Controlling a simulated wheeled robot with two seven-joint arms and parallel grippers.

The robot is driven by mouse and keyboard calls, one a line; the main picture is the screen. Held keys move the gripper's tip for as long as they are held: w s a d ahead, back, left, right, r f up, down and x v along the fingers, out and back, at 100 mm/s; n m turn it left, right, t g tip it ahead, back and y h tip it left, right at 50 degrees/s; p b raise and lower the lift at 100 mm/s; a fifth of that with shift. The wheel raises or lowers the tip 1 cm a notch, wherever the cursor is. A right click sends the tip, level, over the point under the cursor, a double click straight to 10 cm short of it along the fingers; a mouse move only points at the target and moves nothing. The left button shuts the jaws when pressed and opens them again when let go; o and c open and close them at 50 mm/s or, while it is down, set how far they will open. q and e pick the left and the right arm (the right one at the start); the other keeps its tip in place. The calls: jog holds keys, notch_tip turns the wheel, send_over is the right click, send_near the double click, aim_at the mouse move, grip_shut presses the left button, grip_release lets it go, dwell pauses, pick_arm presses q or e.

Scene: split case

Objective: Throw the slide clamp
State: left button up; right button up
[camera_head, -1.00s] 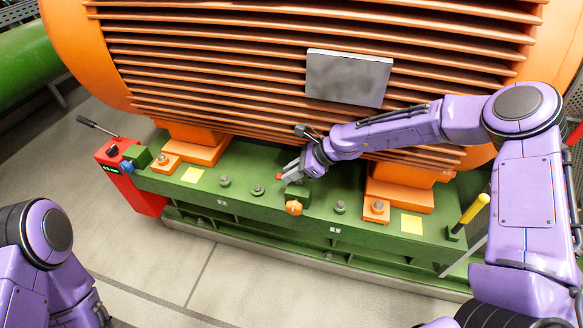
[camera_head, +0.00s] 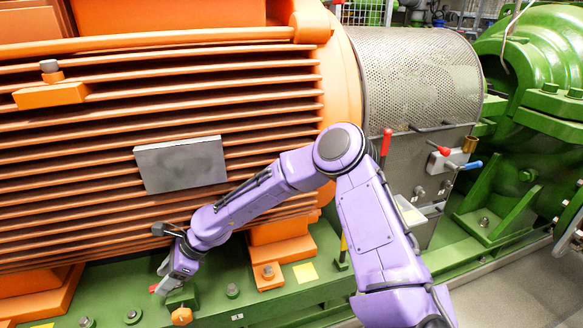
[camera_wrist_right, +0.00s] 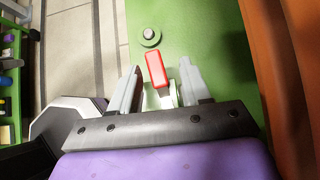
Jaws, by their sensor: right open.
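My right gripper (camera_head: 164,275) is low over the green base, beside a green block with an orange knob (camera_head: 181,316). In the right wrist view the gripper (camera_wrist_right: 158,85) is open. Its two grey fingers stand on either side of a red handle (camera_wrist_right: 157,70) on a pale mount, and I see gaps between the fingers and the handle. The red handle also shows as a small red tip in the head view (camera_head: 153,289). I take it to be the slide clamp's handle, but its lower part is hidden. My left gripper is out of view.
The orange finned motor (camera_head: 90,190) rises behind my right arm. A round bolt (camera_wrist_right: 150,35) stands on the green base beyond the handle. At right are a perforated guard (camera_head: 425,75), a red-tipped lever (camera_head: 386,142), a blue handle (camera_head: 471,165) and a green pump (camera_head: 545,60).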

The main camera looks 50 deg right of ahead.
jog(key=p+v, duration=0.1)
jog(key=v, duration=0.3)
jog(key=shift+d+r, duration=0.3)
jog(key=shift+r, duration=0.05)
jog(key=s+d+p, duration=0.3)
jog(key=s+d, duration=0.3)
jog(key=d, duration=0.3)
jog(key=s+n+g+h+p, duration=0.2)
jog(key=s+n+h+p, duration=0.8)
jog(key=s+n+p, duration=0.5)
jog(key=s+p, duration=0.6)
jog(key=s, duration=0.3)
jog(key=shift+s+r, duration=0.3)
jog(key=shift+r, duration=0.05)
